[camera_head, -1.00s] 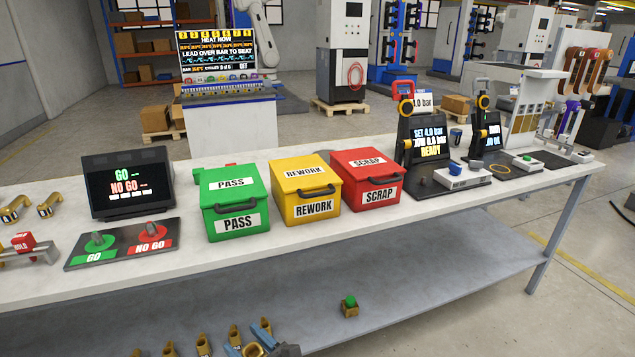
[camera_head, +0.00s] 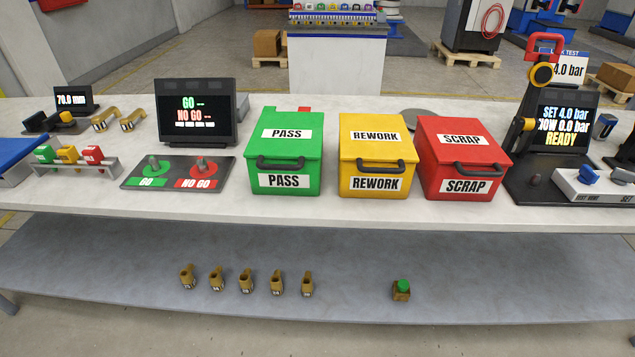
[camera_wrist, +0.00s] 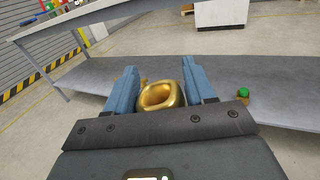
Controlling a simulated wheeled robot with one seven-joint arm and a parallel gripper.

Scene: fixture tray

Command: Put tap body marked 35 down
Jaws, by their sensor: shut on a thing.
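My gripper (camera_wrist: 160,72) shows only in the wrist view. Its blue fingers are closed on a brass tap body (camera_wrist: 163,97), whose round open mouth faces the camera. No marking shows on it. The grey lower shelf (camera_wrist: 85,75) lies beyond the fingers. In the head view, several brass tap bodies (camera_head: 246,281) stand in a row on that shelf (camera_head: 130,265); their numbers are too small to read surely. My gripper is outside the head view.
A brass piece with a green top (camera_head: 401,291) stands right of the row. The shelf between is clear. On the bench above stand the green PASS box (camera_head: 286,160), yellow REWORK box (camera_head: 376,163), red SCRAP box (camera_head: 464,165) and GO/NO GO screen (camera_head: 196,112).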

